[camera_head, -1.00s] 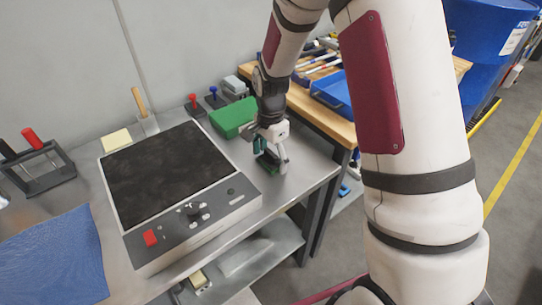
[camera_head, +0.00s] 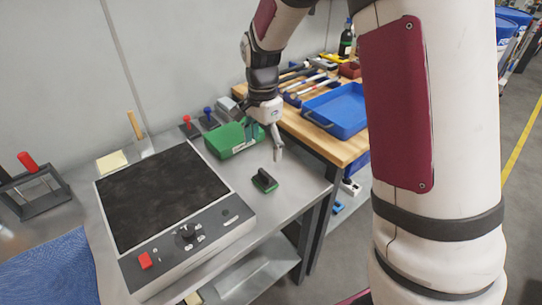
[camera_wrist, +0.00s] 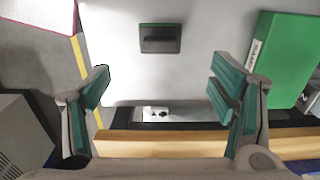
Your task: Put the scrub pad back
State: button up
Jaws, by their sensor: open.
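The scrub pad (camera_head: 264,181), green with a black handle on top, lies flat on the steel bench, in front of a green box. It also shows near the top middle of the wrist view (camera_wrist: 160,38). My gripper (camera_head: 277,146) is above the bench, behind and slightly right of the pad in the head view, apart from it. In the wrist view my gripper (camera_wrist: 163,92) is open with teal finger pads spread wide, and nothing is between them. The green box (camera_head: 228,139) has a white label; it stands at the right in the wrist view (camera_wrist: 285,55).
A hot plate (camera_head: 165,195) with a black top and red switch fills the bench's middle. A blue tray (camera_head: 340,108) and tools lie on the wooden bench at right. A yellow block (camera_head: 111,162) and blue mat (camera_head: 55,270) are at left. Bare steel surrounds the pad.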

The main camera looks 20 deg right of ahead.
jog(key=s+r+n+t, duration=0.1)
jog(key=s+r+n, duration=0.5)
jog(key=s+r, duration=0.7)
jog(key=s+n+t, duration=0.1)
jog(key=s+n, duration=0.7)
jog(key=s, duration=1.1)
jog(key=shift+s+r, duration=0.15)
jog(key=shift+r, duration=0.2)
